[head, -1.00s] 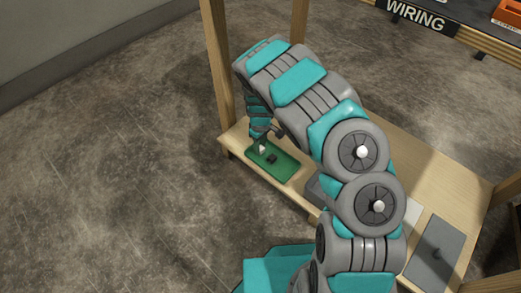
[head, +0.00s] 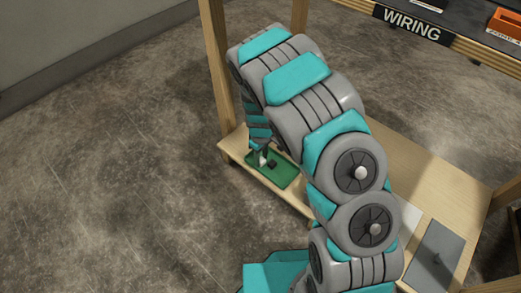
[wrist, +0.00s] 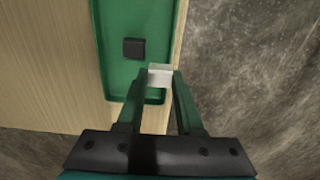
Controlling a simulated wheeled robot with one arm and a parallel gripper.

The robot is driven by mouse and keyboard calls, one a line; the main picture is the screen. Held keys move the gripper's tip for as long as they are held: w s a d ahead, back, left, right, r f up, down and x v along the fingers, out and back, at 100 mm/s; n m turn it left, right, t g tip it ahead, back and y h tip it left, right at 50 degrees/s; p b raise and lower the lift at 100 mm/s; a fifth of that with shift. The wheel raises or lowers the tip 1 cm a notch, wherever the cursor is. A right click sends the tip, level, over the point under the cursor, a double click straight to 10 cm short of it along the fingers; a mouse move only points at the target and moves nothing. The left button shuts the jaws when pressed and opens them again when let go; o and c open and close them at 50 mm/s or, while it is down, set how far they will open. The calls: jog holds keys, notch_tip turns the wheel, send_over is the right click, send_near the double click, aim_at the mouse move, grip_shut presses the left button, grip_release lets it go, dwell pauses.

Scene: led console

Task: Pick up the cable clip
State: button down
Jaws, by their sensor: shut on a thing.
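A small pale, whitish block (wrist: 160,75), probably the cable clip, sits between my fingertips in the wrist view. My gripper (wrist: 159,78) is shut on it. In the head view my gripper (head: 263,160) points down over the green tray (head: 286,178), at the left end of the wooden bench. In the wrist view the block overlaps the right rim of the tray (wrist: 113,70). I cannot tell whether it touches the tray. A small dark block (wrist: 134,48) lies in the tray, to the left of the pale one and apart from my fingers.
The wooden bench (head: 400,160) runs to the right, partly hidden by my arm. A grey panel (head: 434,255) lies at its right end. A wooden post (head: 214,65) rises close left of my arm. A shelf with a WIRING sign (head: 412,25) and an orange bin (head: 506,24) is at upper right.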

jog(key=s, duration=1)
notch_tip(320, 180, up, 8)
jog(key=p, duration=0.7)
jog(key=shift+s+r+p, duration=0.25)
jog(key=shift+p, duration=0.05)
